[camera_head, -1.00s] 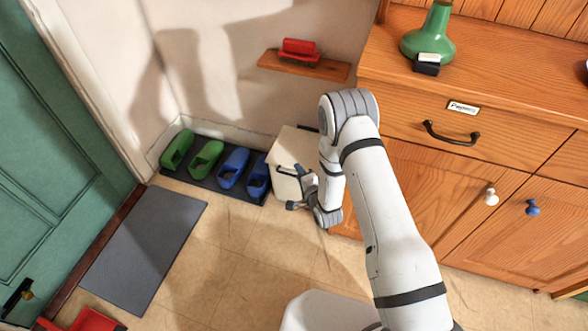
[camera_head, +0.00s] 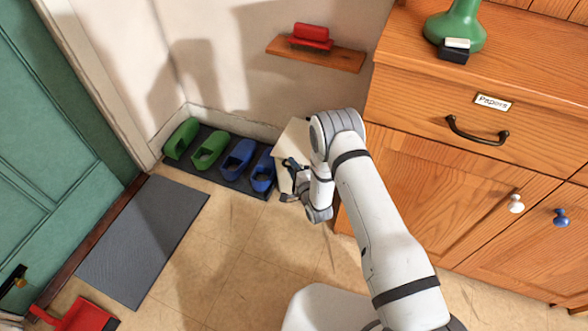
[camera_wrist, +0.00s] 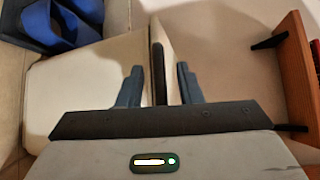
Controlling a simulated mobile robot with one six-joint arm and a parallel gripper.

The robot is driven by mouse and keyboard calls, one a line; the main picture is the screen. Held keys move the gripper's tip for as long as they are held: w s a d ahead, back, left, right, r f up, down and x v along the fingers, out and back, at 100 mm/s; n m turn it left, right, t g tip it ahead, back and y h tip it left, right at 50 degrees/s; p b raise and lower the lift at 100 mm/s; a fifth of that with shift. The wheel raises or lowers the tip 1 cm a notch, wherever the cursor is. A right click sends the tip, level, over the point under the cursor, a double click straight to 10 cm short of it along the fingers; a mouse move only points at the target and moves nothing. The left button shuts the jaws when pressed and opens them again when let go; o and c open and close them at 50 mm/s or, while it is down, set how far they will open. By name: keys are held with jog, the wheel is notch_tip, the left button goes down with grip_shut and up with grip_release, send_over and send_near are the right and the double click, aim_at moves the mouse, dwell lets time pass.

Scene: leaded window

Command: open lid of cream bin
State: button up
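The cream bin (camera_head: 294,137) stands on the floor between the slippers and the wooden cabinet. My arm hides much of it. My gripper (camera_head: 287,181) is at its front in the head view. In the wrist view the bin's broad cream face (camera_wrist: 85,85) fills the left. A narrow cream panel with a dark strip (camera_wrist: 158,72) along its edge, seemingly the lid's edge, lies between the fingers of my gripper (camera_wrist: 159,68). The fingers are apart, one on each side of the strip, with gaps showing. The lid looks shut in the head view, though it is partly hidden.
Green and blue slippers (camera_head: 237,160) sit on a dark mat left of the bin. A small wall shelf (camera_head: 316,54) with a red object is above it. The wooden cabinet (camera_head: 430,175) is close on the right. Floor (camera_head: 235,265) in front is clear.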

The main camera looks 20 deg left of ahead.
jog(key=shift+c, duration=0.2)
grip_shut()
dwell(0.5)
